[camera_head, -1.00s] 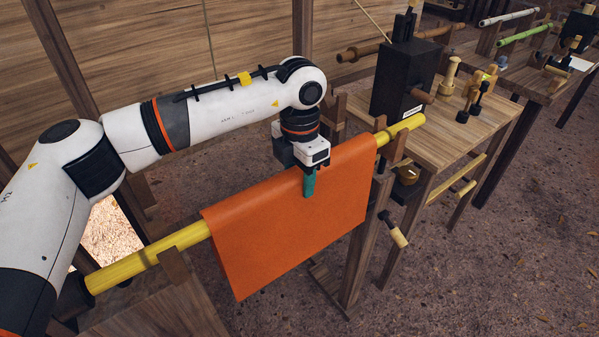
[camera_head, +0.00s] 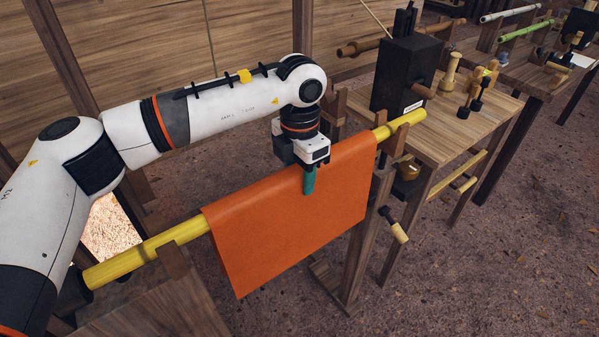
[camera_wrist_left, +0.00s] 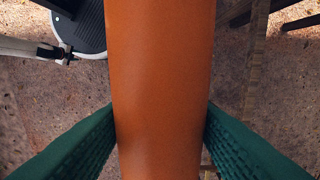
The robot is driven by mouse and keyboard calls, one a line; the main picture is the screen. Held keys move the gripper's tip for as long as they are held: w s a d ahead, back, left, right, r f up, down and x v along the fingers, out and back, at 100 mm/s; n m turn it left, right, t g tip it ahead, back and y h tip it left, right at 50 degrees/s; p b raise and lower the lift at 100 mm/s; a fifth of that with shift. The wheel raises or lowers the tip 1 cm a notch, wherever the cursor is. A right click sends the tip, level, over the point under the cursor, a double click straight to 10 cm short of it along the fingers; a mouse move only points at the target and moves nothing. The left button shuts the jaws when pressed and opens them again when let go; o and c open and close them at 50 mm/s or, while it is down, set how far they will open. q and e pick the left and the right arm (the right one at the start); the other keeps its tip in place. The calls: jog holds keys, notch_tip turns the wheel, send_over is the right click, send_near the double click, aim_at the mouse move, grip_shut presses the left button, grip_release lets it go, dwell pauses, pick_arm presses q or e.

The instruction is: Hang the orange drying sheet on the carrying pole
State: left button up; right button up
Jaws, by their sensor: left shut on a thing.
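The orange drying sheet (camera_head: 290,230) is draped over the yellow carrying pole (camera_head: 150,255), with its near flap hanging down in front. The pole runs from lower left to upper right and shows bare on both sides of the sheet. My left gripper (camera_head: 308,183) is above the middle of the draped sheet, pointing down, with a teal finger against the near side. Its other finger is hidden in the head view. In the left wrist view, the teal fingers (camera_wrist_left: 159,118) are shut on the sheet (camera_wrist_left: 162,60) from both sides. My right gripper is out of view.
The pole rests on a wooden frame (camera_head: 357,240) at right and a wooden support (camera_head: 174,262) at left. A black box (camera_head: 402,75) and wooden pieces stand on the table (camera_head: 445,130) behind right. A handled crank (camera_head: 397,230) juts out near the frame. Open ground lies in front.

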pick_arm(q)
jog(key=shift+f, duration=0.1)
jog(key=o, duration=1.2)
jog(key=shift+c, duration=0.2)
